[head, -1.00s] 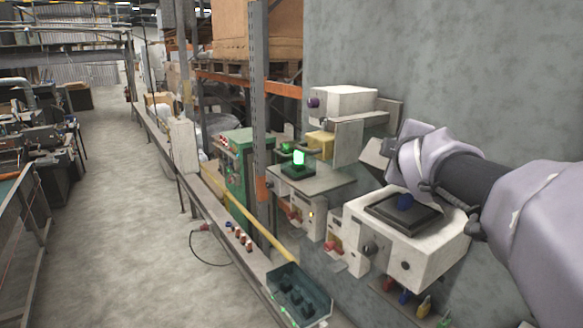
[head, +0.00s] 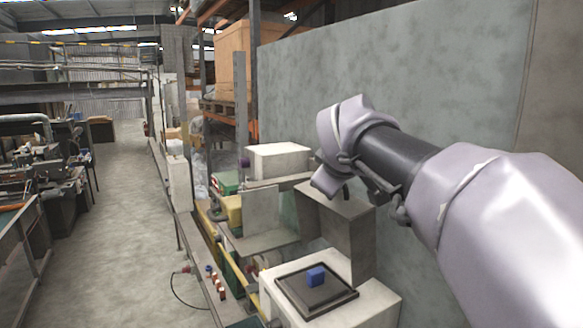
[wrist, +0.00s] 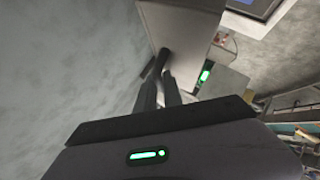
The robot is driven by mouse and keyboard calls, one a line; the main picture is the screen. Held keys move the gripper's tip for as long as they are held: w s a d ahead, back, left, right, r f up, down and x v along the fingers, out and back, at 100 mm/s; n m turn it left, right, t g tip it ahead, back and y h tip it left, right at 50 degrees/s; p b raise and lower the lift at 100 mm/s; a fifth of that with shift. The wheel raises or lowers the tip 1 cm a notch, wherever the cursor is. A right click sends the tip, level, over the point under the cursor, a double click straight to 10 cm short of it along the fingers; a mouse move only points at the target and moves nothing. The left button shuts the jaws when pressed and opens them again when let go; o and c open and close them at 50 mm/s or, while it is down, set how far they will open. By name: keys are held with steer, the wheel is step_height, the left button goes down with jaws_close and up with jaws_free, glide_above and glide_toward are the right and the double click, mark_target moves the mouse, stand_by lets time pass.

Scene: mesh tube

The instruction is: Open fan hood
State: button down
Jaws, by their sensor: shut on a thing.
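In the head view a grey, box-like cover, which looks like the fan hood (head: 348,245), stands at the wall behind a white box. My gripper (head: 345,192) is above its top edge, mostly hidden by my wrist in that view. In the wrist view the two dark fingers (wrist: 163,84) are shut on a dark handle (wrist: 161,62) beside the hood's pale panel (wrist: 185,28). The exact grip and how far the hood is open cannot be told.
The white box (head: 375,306) in front carries a black-framed pad with a blue block (head: 316,276). Another white box (head: 278,160) and a grey panel (head: 260,212) stand farther left. The concrete wall (head: 420,85) is close behind my arm. The aisle floor (head: 120,215) is clear.

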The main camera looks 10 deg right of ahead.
steer(key=shift+a+r, duration=0.1)
steer(key=shift+r, duration=0.05)
steer(key=shift+w+d+p, duration=0.25)
steer(key=shift+d+p, duration=0.05)
steer(key=shift+d, duration=0.25)
steer(key=shift+a+r, duration=0.1)
steer(key=c, duration=1.5)
jaws_free()
steer(key=shift+a, duration=0.1)
steer(key=shift+w+a, duration=0.1)
